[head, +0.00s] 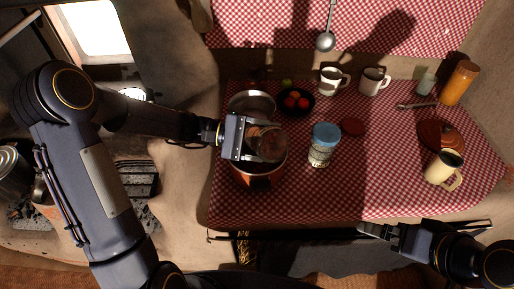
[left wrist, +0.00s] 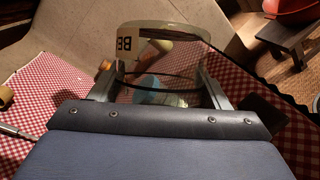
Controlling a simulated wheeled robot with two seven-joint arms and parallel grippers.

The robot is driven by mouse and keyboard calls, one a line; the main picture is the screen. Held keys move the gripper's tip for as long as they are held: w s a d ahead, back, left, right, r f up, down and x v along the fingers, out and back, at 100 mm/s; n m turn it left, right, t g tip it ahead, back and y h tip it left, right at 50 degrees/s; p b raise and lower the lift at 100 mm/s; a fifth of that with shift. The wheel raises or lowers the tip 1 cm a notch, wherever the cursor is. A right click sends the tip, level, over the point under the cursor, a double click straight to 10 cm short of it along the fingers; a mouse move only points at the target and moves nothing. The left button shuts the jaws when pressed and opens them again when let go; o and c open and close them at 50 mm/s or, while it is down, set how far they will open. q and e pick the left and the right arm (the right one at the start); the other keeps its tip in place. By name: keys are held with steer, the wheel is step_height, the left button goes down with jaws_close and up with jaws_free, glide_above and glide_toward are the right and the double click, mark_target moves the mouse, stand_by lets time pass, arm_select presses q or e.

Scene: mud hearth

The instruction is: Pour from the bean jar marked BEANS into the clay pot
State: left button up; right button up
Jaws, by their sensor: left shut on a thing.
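My left gripper (head: 262,140) is shut on a clear glass jar (head: 268,145), held above an orange-red pot (head: 257,181). The jar hides much of that pot, including most of its opening. In the left wrist view the jar (left wrist: 160,32) is between the fingers of my left gripper (left wrist: 160,82), and part of its label reads "BE". How far it is tilted, and whether beans are leaving it, I cannot tell. My right gripper (head: 376,231) is at the table's front edge, away from the pot; its jaw opening is unclear.
A metal pot (head: 251,101) stands just behind the orange-red pot. A blue-lidded jar (head: 323,144) is close on the right, with a dark bowl of red fruit (head: 296,102) behind. Mugs (head: 331,80), a cream jug (head: 444,167) and a reddish-brown lidded dish (head: 438,134) stand farther off. The checked cloth's front middle is clear.

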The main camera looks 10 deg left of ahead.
arm_select(q)
steer(key=shift+w+a+r+n+h, duration=0.15)
steer(key=shift+w+r+n+h, duration=0.05)
steer(key=shift+w+n+h, duration=0.1)
stand_by(0.4)
